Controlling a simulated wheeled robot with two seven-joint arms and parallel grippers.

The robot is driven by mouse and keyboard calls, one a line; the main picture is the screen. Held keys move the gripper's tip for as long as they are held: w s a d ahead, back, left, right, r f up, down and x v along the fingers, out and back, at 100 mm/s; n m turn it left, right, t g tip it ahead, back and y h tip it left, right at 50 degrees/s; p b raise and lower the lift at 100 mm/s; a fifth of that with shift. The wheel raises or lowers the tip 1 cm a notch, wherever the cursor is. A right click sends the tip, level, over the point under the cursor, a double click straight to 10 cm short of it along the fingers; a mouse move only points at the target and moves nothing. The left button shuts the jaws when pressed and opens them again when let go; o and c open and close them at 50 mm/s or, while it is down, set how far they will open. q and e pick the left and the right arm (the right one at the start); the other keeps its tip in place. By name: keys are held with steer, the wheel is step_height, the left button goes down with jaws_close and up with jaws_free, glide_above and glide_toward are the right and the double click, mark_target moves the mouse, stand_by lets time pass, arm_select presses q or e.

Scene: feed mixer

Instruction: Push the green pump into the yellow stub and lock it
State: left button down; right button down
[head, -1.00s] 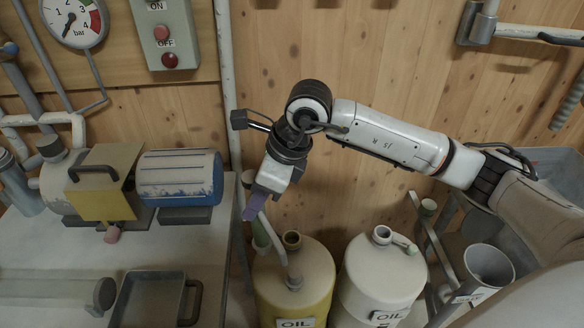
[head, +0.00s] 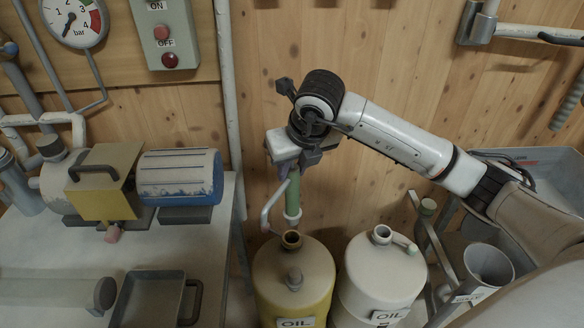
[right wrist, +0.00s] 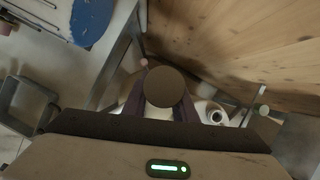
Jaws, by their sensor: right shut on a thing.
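The green pump (head: 292,193) hangs roughly upright from my right gripper (head: 284,165), with its pale lower end pointing down and a bent pale spout at its left side. My right gripper is shut on it near the top. In the right wrist view the pump's dark round top (right wrist: 165,87) sits between the purple fingers. The yellow stub (head: 291,240) is the open neck on top of the yellow oil can (head: 268,275). The pump's lower end appears just above the stub, apart from it. The left gripper is not in view.
A white oil can (head: 360,275) stands close at the right of the yellow one. A grey funnel (head: 488,268) is further right. A bench (head: 60,260) with a blue motor (head: 180,178) and a grey tray (head: 150,300) is at the left. A wooden wall stands behind.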

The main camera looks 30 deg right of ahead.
mark_target(292, 194)
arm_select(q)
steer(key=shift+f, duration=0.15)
